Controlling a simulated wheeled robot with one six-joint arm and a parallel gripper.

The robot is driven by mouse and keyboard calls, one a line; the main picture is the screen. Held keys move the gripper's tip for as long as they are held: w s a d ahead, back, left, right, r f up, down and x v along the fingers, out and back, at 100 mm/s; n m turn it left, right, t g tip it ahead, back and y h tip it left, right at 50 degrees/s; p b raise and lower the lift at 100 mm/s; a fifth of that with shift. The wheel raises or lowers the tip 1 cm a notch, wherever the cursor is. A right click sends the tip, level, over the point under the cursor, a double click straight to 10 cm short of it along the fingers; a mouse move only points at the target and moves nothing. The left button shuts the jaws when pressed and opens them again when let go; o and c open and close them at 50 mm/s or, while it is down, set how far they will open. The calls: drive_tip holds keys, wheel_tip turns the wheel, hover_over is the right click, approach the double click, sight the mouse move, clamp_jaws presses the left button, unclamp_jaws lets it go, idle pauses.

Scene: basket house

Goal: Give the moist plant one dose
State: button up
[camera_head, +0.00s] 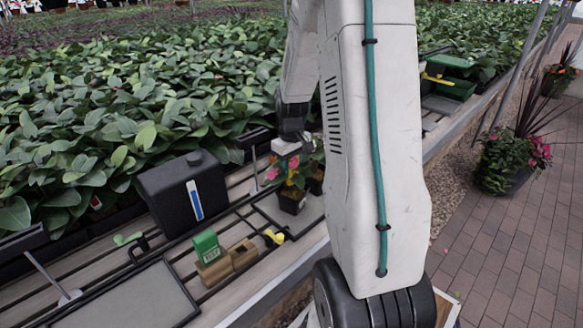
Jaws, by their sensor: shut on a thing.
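My gripper (291,135) is dark and small at the end of my arm, above the potted plants on the bench. It is shut on a small pale item (285,147), whose shape is partly hidden. Just below it is a plant with pink flowers in a black pot (292,202), on a grey tray (314,210). A second black pot (317,183) stands close behind to the right, partly covered by my arm. I cannot tell from this view which plant is moist, or whether the pale item touches the leaves.
A black tank (165,195) with a blue strip stands left. In front are a green labelled box (207,247), a wooden block (243,254) and a yellow-ended piece (274,237). An empty dark-rimmed tray (130,305) lies front left. Foliage fills the back; a brick path runs right.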

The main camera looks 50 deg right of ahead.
drive_tip(key=shift+r, duration=3.45)
